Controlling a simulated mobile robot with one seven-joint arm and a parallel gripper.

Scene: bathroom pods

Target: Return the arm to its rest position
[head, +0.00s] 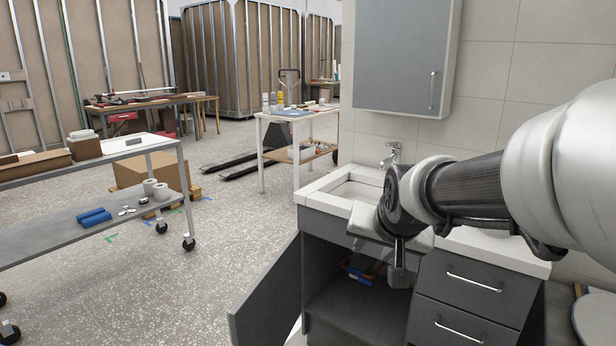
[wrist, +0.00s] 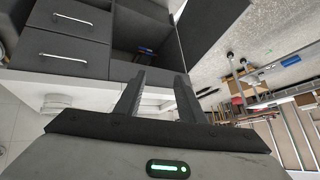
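My gripper (wrist: 160,98) shows in the wrist view with its two dark fingers apart and nothing between them. In the head view my arm reaches in from the right, over the vanity's counter, and the hand hangs down in front of the cabinet; its fingers are hard to make out there. The vanity cabinet (head: 345,312) stands below with its door (head: 265,295) swung open to the left. Inside lies a small blue and orange item (head: 357,273), partly hidden. It also shows as a small blue spot in the wrist view (wrist: 146,50).
A white sink (head: 355,190) with a tap (head: 392,153) is set in the counter. A grey wall cabinet (head: 405,55) hangs above. Drawers (head: 470,300) are shut at the right. A wheeled trolley (head: 80,225) stands left, with free floor between it and the vanity.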

